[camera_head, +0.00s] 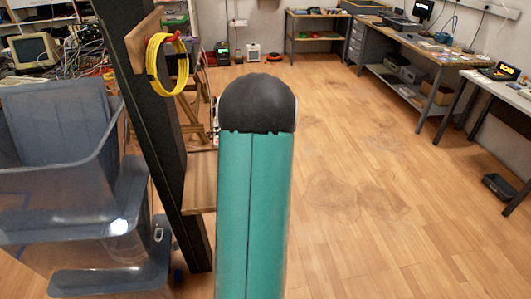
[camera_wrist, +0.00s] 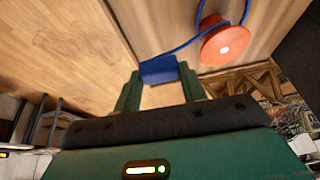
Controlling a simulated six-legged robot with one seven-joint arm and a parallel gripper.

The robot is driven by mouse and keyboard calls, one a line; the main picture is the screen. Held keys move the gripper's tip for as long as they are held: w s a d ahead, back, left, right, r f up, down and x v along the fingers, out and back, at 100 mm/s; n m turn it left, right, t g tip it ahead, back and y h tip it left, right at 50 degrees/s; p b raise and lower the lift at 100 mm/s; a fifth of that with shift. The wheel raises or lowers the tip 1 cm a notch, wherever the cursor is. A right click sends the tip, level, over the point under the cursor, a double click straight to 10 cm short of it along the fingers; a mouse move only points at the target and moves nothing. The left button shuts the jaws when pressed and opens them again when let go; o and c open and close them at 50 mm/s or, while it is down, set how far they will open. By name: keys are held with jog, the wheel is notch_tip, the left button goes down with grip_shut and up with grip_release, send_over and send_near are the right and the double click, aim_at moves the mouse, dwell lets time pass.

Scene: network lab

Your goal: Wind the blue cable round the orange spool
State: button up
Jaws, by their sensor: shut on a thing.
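In the wrist view, the orange spool (camera_wrist: 228,45) is fixed to a wooden panel, its round face with a pale centre toward me. The blue cable (camera_wrist: 187,43) runs from the spool's left side down to a blue block (camera_wrist: 158,70). Part of the cable also rises above the spool, near the picture's top edge. My gripper (camera_wrist: 159,75) is shut on the blue block, left of and below the spool and apart from it. How far the cable goes round behind the spool's face is hidden. The head view does not show the gripper.
In the head view, a yellow cable coil (camera_head: 152,68) hangs from a wooden board on a dark post (camera_head: 160,140). A grey-blue translucent bin (camera_head: 70,240) stands at the left. Workbenches (camera_head: 440,55) line the right wall. The wooden floor (camera_head: 350,130) between is clear.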

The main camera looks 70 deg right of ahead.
jog(key=shift+w+a, duration=0.15)
jog(key=shift+w, duration=1.75)
jog(key=shift+w+a, duration=0.2)
jog(key=shift+w, duration=1.7)
jog(key=shift+w+a, duration=0.15)
jog(key=shift+w, duration=1.75)
